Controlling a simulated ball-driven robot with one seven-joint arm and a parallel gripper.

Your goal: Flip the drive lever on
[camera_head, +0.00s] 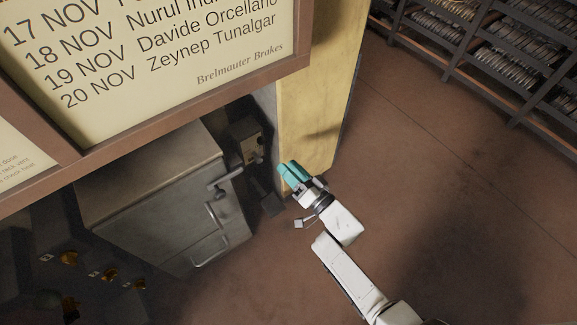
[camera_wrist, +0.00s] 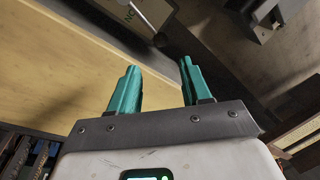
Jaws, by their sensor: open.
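In the head view my gripper (camera_head: 290,176) is beside the yellow pillar, right of and below a small dark box (camera_head: 246,141). The lever is not clear there.
The yellow pillar (camera_head: 318,80) stands close by my gripper. A grey cabinet (camera_head: 165,200) with protruding handles is to the left. A large framed notice board (camera_head: 150,60) covers the upper left. Shelves of parts (camera_head: 480,50) are at the upper right. The floor at right is clear.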

